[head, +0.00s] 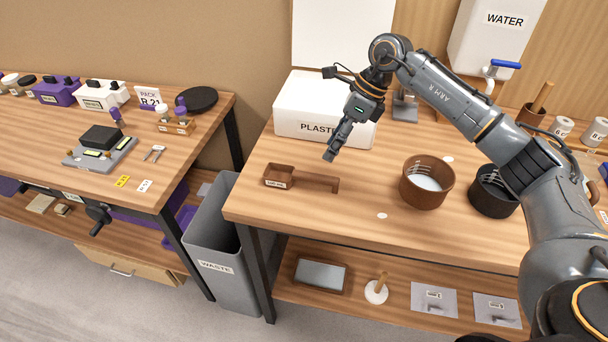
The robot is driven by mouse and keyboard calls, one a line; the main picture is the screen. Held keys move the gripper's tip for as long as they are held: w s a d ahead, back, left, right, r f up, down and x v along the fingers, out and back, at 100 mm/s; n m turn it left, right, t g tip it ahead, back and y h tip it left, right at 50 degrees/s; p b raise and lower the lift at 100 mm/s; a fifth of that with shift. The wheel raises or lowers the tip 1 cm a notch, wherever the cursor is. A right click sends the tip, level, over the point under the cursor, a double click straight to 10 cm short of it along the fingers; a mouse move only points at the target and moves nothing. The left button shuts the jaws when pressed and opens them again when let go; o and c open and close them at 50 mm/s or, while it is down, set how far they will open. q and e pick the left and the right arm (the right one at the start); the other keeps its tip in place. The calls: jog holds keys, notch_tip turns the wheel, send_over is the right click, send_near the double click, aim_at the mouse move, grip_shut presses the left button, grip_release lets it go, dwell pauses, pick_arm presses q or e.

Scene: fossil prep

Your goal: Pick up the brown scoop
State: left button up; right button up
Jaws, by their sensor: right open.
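The brown scoop (313,180) lies flat on the wooden table near its left side. Its box-shaped cup with a small white label is at the left, and its handle runs right and ends in a short bend. My right gripper (330,155) hangs above and behind the handle, pointing down, open and empty. It looks apart from the scoop. My left gripper is not in view.
A white PLASTER bin (290,122) stands behind the scoop. A brown bowl (427,183) and a black bowl (490,192) stand to the right. A grey WASTE bin (215,262) fills the gap between tables. The table in front of the scoop is clear.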

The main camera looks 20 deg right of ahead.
aim_at(313, 174)
jog(key=x, duration=0.3)
jog(key=shift+a+f+p, duration=0.2)
jog(key=shift+f+p, duration=0.1)
jog(key=shift+a+f+p, duration=0.35)
jog(key=shift+f, duration=0.05)
jog(key=p+x, duration=0.1)
jog(key=x, duration=0.2)
jog(key=shift+a+f+p, duration=0.2)
jog(key=shift+a+p, duration=0.15)
jog(key=shift+a+f, duration=0.2)
jog(key=shift+f, duration=0.25)
jog(key=shift+c, duration=0.2)
grip_shut()
